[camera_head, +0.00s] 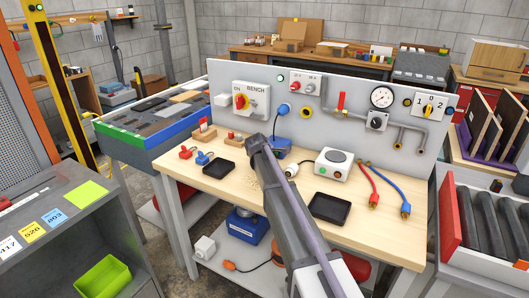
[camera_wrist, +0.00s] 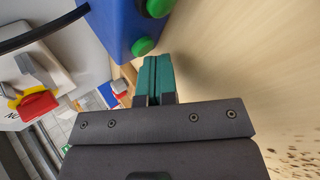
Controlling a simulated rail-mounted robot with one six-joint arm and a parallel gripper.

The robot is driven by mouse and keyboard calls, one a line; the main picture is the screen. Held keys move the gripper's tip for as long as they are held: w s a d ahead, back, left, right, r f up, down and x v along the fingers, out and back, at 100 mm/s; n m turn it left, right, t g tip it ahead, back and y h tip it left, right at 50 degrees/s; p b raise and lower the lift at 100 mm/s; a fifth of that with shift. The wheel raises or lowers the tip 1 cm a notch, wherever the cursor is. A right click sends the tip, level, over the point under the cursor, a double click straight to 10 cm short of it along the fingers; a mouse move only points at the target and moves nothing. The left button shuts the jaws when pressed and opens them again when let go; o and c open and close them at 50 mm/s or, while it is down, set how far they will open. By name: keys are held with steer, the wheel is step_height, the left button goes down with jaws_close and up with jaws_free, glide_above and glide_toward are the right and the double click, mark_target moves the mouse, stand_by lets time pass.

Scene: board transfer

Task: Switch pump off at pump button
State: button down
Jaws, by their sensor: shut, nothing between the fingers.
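A blue box (camera_wrist: 112,22) with two round green buttons (camera_wrist: 143,46) fills the top left of the wrist view. I cannot tell from any label whether these are the pump button. In the head view a blue box (camera_head: 281,149) shows partly behind my arm on the bench. My gripper (camera_wrist: 156,62) has teal fingers pressed together with nothing between them. Its tips are beside the box, close to the lower green button; contact cannot be told. In the head view my arm hides the gripper. A blue pump-like unit (camera_head: 246,225) stands under the bench.
The wooden bench (camera_head: 215,188) also carries black trays (camera_head: 330,207), a white device (camera_head: 333,165) and red and blue hoses (camera_head: 390,188). The grey upright panel (camera_head: 340,135) behind holds a red-yellow switch (camera_head: 241,101), a gauge (camera_head: 381,97) and pipes. Bare wood lies beside the fingers.

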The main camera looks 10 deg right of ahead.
mark_target(252, 168)
steer(key=shift+s, duration=0.1)
steer(key=shift+s+a, duration=0.25)
steer(key=s+a, duration=0.4)
steer(key=shift+s, duration=0.4)
steer(key=s+d+m+g+p, duration=0.1)
steer(key=s+d+m+p, duration=0.1)
steer(key=s, duration=0.5)
steer(key=s+d+r+m+g+p, duration=0.1)
steer(key=s+d+m+g+p, duration=0.1)
steer(key=s+m, duration=0.2)
steer(key=s+d+m+g+p, duration=0.1)
steer(key=s+m+g+p, duration=0.1)
steer(key=s, duration=0.9)
steer(key=shift+d+r+m+y, duration=0.35)
steer(key=shift+d+m+y, duration=0.05)
steer(key=shift+m, duration=0.4)
steer(key=s+r+m+g+y+p, duration=0.2)
steer(key=s+m, duration=0.5)
steer(key=s, duration=1.1)
steer(key=shift+s+d+m+g+p, duration=0.2)
steer(key=shift+m+g+p, duration=0.1)
steer(key=shift+g+p, duration=0.75)
